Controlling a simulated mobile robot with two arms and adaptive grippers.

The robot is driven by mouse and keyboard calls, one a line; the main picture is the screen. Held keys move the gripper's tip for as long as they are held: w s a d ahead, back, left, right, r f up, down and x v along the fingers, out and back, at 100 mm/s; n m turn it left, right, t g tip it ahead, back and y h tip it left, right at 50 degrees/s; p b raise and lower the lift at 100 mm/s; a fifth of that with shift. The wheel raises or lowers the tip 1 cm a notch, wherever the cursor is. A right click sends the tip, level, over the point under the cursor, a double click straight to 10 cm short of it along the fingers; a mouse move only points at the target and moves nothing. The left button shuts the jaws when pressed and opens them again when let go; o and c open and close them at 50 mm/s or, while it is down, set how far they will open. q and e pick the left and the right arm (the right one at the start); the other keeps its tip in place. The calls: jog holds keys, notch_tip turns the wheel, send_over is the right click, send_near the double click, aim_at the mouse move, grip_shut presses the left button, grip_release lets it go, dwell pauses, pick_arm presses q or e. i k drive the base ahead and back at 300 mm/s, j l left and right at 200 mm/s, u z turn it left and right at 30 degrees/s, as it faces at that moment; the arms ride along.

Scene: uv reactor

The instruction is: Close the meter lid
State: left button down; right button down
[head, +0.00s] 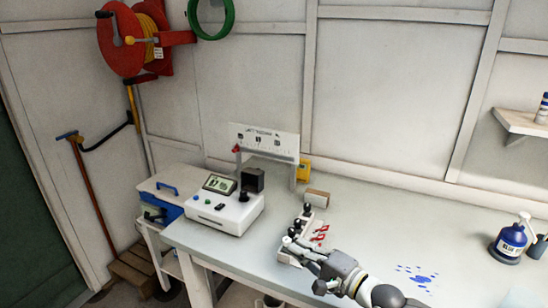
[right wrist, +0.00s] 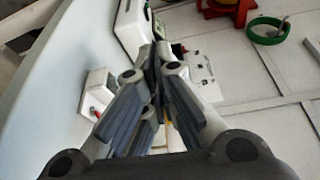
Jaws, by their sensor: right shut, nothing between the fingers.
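The white meter (head: 226,211) stands on the left part of the bench, with a tilted screen, coloured buttons and a black round part on top. A black lid (head: 253,179) stands raised at its back right; I take this as the meter lid, open. My right gripper (head: 292,243) is shut and empty, to the right of the meter and apart from it. In the right wrist view its fingers (right wrist: 160,55) meet at the tips, and part of the white meter (right wrist: 131,27) shows beyond them. My left gripper is not in view.
A white rack (head: 290,257) with black-topped items and red marks lies beside my right gripper. A white sign board (head: 265,140) stands behind the meter. A small brown box (head: 317,198) is at the back. A blue bottle (head: 510,240) and blue spill (head: 420,276) are right.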

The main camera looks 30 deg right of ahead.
aim_at(252, 180)
jog(key=i+l, duration=0.9)
jog(key=l, duration=0.1)
